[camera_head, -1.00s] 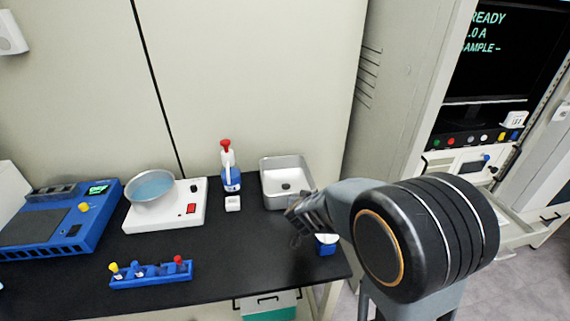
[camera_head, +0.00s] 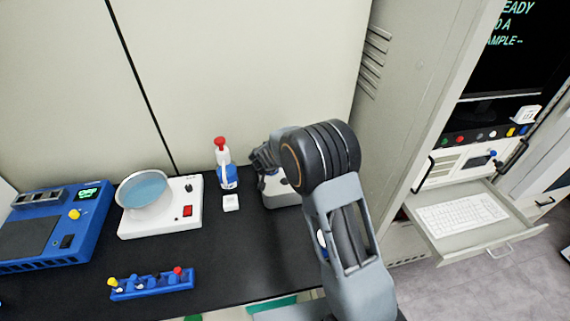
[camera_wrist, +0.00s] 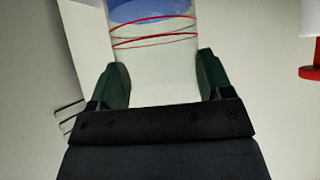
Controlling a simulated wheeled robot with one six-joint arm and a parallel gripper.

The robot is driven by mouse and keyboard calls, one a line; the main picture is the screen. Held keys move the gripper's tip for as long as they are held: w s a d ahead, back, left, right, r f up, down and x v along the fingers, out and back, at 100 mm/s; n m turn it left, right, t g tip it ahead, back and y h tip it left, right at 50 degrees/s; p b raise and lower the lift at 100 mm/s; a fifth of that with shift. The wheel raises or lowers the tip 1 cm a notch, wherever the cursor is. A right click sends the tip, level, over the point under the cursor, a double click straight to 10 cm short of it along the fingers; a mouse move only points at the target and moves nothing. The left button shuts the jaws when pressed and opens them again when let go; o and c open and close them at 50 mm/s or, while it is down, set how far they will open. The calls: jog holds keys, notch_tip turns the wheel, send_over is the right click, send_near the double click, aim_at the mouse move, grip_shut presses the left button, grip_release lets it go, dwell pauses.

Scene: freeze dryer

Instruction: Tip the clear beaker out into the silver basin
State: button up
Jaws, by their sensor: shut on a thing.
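The clear beaker (camera_wrist: 155,65) is between my gripper's fingers in the wrist view, with red lines around its wall and a blue area at its far end. My gripper (camera_wrist: 162,78) is shut on it. In the head view my gripper (camera_head: 263,160) is above the back left part of the silver basin (camera_head: 277,195), in front of the wall. My arm hides much of the basin, and I cannot make out the beaker there. The beaker's exact tilt is unclear.
A white bottle with a red top (camera_head: 226,165) stands just left of my gripper. A blue rack (camera_head: 152,285) lies in front.

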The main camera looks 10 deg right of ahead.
jog(key=w+a+f+p, duration=0.2)
jog(key=w+a+p, duration=0.1)
jog(key=w+a, duration=0.3)
jog(key=shift+w+f+n+y, duration=0.3)
jog(key=shift+w+f, duration=0.1)
jog(key=shift+w, duration=0.05)
jog(key=shift+d, duration=0.2)
